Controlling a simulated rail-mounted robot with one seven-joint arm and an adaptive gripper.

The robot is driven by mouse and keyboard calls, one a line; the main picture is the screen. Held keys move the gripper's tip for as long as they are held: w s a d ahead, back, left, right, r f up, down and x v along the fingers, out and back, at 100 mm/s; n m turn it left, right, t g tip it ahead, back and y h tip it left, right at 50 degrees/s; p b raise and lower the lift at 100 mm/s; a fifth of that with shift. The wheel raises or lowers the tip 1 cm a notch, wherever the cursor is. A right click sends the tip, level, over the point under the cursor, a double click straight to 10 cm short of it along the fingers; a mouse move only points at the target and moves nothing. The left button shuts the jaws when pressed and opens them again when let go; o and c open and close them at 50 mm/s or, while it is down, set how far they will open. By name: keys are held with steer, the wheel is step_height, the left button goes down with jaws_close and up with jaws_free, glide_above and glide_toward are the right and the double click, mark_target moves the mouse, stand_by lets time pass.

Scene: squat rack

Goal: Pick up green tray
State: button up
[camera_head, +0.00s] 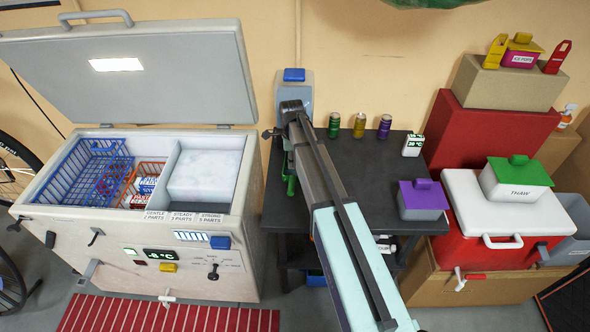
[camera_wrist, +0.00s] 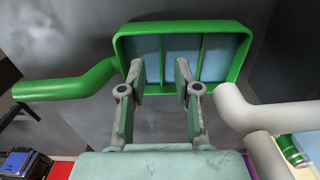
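The green tray (camera_wrist: 243,42) is in the upper middle of the wrist view. It has a raised green rim and light blue compartments split by green dividers. A thick green bar (camera_wrist: 65,88) reaches its left side. My gripper (camera_wrist: 160,78) is open, its two fingers apart and overlapping the tray's lower rim in the picture. I cannot tell whether they touch it. Nothing shows clasped between them. In the head view my arm hides most of this spot; only a bit of green (camera_head: 291,185) shows at the dark table's left edge.
The dark table (camera_head: 375,185) holds several cans (camera_head: 359,125), a purple-lidded box (camera_head: 422,199) and a blue-lidded container (camera_head: 293,76). An open chest freezer (camera_head: 140,255) stands to the left. A red cooler (camera_head: 465,255) stands to the right. A pale bar (camera_wrist: 270,117) lies beside my gripper.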

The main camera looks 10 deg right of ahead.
mark_target(294, 173)
steer(key=shift+f+p, duration=0.65)
steer(key=shift+f, duration=1.35)
jaws_close()
